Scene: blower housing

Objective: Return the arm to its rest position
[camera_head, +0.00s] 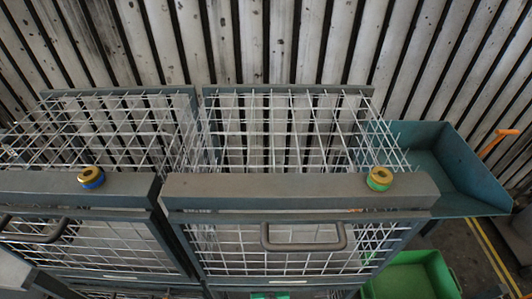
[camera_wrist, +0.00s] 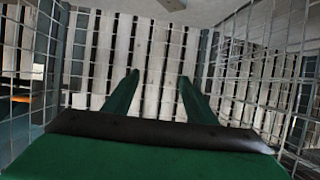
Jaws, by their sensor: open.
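My gripper (camera_wrist: 158,77) shows in the wrist view. Its two green fingers stand apart, with nothing between them. A dark bar and a wide green body fill the lower part of that view. Wire mesh panels stand to the left and right of the fingers, and a slatted wall shows beyond them. I cannot tell how near the fingers are to the mesh. My arm and gripper do not show in the head view.
In the head view, two wire mesh cages stand side by side, a left cage (camera_head: 75,188) and a right cage (camera_head: 300,187). A yellow-and-blue ring (camera_head: 91,177) and a yellow-and-green ring (camera_head: 379,178) sit on their top bars. A green bin (camera_head: 412,275) and blue-grey tray (camera_head: 465,170) are at right.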

